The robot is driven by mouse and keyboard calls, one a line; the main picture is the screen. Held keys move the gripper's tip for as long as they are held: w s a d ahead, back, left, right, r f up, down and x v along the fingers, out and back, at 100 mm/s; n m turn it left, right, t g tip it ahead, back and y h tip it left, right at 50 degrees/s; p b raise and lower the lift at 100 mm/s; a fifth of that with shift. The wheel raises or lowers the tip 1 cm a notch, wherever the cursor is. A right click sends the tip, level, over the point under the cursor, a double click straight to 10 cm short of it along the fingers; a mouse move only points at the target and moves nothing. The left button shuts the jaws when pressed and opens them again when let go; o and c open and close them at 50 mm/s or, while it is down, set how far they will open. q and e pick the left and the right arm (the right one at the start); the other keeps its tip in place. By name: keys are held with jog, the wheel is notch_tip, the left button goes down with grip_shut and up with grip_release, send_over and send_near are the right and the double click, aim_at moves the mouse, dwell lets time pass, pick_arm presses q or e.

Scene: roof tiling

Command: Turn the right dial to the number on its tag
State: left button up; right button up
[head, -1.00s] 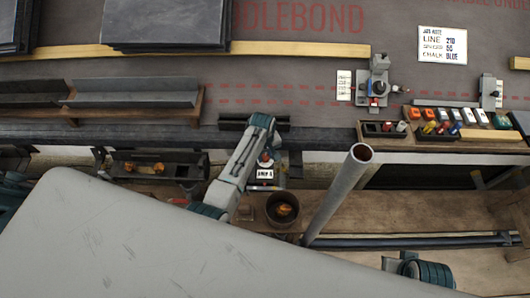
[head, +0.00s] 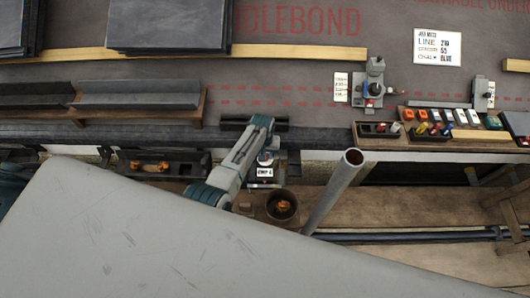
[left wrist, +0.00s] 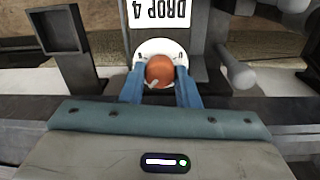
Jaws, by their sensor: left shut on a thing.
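A dial with a round orange-red knob (left wrist: 159,71) on a white disc (left wrist: 150,46) shows in the left wrist view. Its white tag (left wrist: 160,12) reads "DROP 4"; the tag also shows in the head view (head: 264,172). My left gripper (left wrist: 160,76) has its two blue fingers on either side of the knob and is shut on it. In the head view my left gripper (head: 266,158) is at the dial, just above the tag. Part of the disc is hidden by the fingers, and its numbers are too small to read. My right gripper is not in view.
Roof slates (head: 168,22) lie at the upper left. A wooden tray (head: 445,146) holds several coloured items at the right. A note (head: 437,47) lies behind it.

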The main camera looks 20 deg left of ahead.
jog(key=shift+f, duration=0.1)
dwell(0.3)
pick_arm(q)
jog(key=o, duration=1)
jog(key=shift+c, duration=0.2)
jog(key=shift+r, duration=0.2)
notch_tip(320, 180, up, 10)
jog(key=p, duration=0.2)
jog(key=shift+a+r, duration=0.2)
jog(key=shift+a, duration=0.05)
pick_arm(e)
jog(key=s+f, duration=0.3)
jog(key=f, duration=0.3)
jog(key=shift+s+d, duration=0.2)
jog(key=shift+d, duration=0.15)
